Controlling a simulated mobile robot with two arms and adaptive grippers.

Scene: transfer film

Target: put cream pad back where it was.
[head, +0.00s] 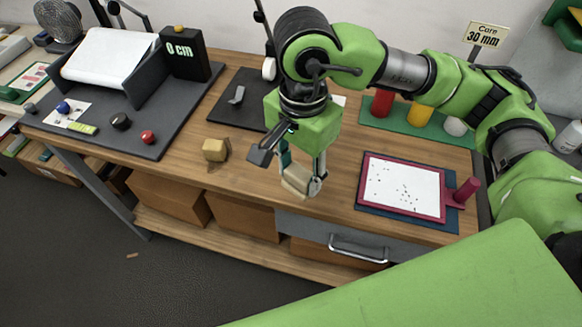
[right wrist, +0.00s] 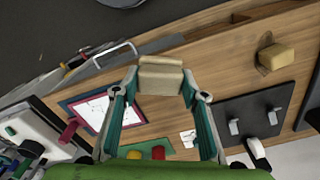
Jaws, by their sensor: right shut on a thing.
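My right gripper (head: 302,182) is shut on a cream pad (head: 295,180), near the front edge of the wooden table (head: 340,170). The pad is a small pale block. In the right wrist view the cream pad (right wrist: 160,76) sits between the two fingertips (right wrist: 160,84), its ends covered by them. The pad appears to be above the table; the exact gap cannot be told. My left gripper is not in view.
A tan block (head: 216,149) stands on the table left of my gripper. A dark mat (head: 240,98) lies behind it. A red-framed screen (head: 402,187) is at right, with colored jars (head: 419,115) on a green mat behind. A roller device (head: 183,55) stands at left.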

